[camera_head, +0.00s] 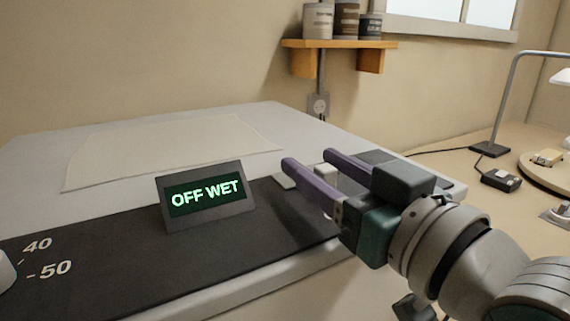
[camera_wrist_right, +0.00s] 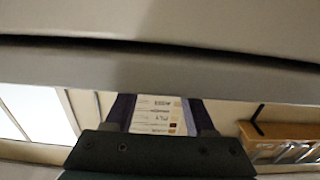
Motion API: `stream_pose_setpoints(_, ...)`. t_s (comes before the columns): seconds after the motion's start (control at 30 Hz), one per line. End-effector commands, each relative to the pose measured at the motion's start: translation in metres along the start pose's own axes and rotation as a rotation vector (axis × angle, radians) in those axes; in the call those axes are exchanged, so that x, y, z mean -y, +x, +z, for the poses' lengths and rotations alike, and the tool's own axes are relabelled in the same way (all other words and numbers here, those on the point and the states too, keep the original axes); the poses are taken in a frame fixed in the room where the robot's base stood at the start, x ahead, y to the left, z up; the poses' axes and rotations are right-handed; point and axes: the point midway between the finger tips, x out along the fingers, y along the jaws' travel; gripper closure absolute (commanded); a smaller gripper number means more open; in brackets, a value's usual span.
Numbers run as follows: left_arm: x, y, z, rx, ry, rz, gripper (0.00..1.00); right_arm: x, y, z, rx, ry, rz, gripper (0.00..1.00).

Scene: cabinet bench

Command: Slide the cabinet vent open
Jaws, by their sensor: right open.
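The cabinet (camera_head: 100,150) is a pale box with a dark control strip (camera_head: 120,270) along its front edge. Another pale piece (camera_head: 326,176) shows between the fingers, partly hidden. I cannot tell which of these belongs to the vent. My right gripper (camera_head: 308,160) is open, its two purple fingers apart above the strip's right part. In the right wrist view, the gripper (camera_wrist_right: 160,103) has a white printed card (camera_wrist_right: 158,115) visible between its fingers. My left gripper is not in view.
A tilted display (camera_head: 205,194) reading "OFF WET" stands on the strip left of my right gripper. A pale knob (camera_head: 5,272) is at the left edge. A wall shelf (camera_head: 335,45) with cans is behind. A lamp (camera_head: 508,100) and small black box (camera_head: 500,181) are at right.

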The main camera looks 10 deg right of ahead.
Motion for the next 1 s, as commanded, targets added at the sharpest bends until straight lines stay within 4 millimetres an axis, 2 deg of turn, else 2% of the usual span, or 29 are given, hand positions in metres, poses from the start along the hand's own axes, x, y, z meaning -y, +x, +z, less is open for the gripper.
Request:
stream_pose_setpoints(0.17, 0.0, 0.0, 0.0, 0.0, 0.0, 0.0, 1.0, -0.001, -0.003, 0.001, 0.002, -0.001, 0.001, 0.45)
stream_pose_setpoints(0.27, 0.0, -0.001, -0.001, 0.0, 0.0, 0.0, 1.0, -0.001, -0.013, 0.001, 0.003, 0.0, 0.001, 0.45)
stream_pose_setpoints(0.5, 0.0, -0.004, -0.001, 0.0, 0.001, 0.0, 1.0, 0.0, -0.058, 0.001, 0.004, 0.0, 0.0, 0.45)
stream_pose_setpoints(0.7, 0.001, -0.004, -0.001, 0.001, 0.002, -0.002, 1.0, 0.0, -0.088, 0.001, 0.004, 0.0, 0.0, 0.45)
stream_pose_setpoints(1.0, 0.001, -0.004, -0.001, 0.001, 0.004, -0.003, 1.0, 0.0, -0.1, 0.0, 0.0, -0.001, 0.0, 0.45)
